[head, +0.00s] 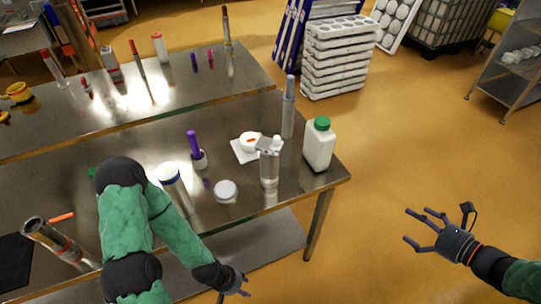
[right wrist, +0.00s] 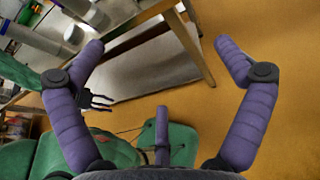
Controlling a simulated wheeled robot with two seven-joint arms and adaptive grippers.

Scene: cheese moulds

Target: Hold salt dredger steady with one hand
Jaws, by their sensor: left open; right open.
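A steel cylinder with a flat, angular top (head: 269,165), which may be the salt dredger, stands upright near the table's front right corner. A white-lidded container (head: 168,173) stands further left, partly hidden by my left arm; I cannot tell for certain which is the dredger. My left gripper (head: 238,284) is open and empty, low in front of the table's front edge. It also shows in the right wrist view (right wrist: 98,100). My right gripper (head: 428,230) is open and empty over the floor, right of the table. Its spread fingers frame the right wrist view (right wrist: 163,60).
The steel table (head: 320,178) also holds a white bottle with a green cap (head: 319,146), a small white round tub (head: 225,190), a purple-handled tool in a cup (head: 197,150) and a tall grey cylinder (head: 288,108). Stacked white trays (head: 335,60) stand behind.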

